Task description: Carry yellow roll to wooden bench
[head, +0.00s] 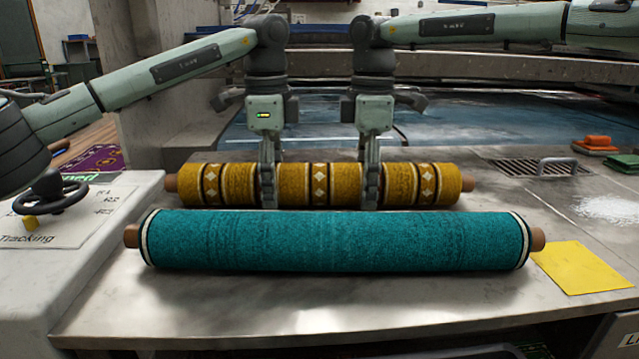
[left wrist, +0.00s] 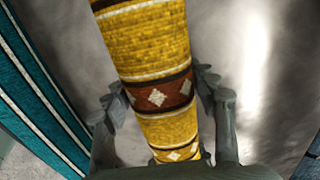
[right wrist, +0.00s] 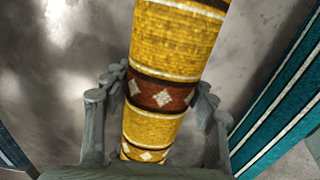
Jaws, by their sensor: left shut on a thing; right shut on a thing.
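The yellow roll (head: 338,185) with brown diamond bands lies across the metal table, behind the teal roll. My left gripper (head: 268,190) is around it left of its middle, and my right gripper (head: 371,188) is around it right of its middle. Both are shut on it from above. In the left wrist view the yellow roll (left wrist: 152,62) runs between the fingers of my left gripper (left wrist: 165,105). In the right wrist view the yellow roll (right wrist: 172,60) runs between the fingers of my right gripper (right wrist: 158,105). I cannot make out the wooden bench for certain.
The teal roll (head: 335,240) lies in front, close to the yellow roll. A yellow sheet (head: 582,268), a drain grate (head: 540,167), an orange brush (head: 598,142) and white powder (head: 607,208) are at the right. A console with a handwheel (head: 52,193) stands at the left.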

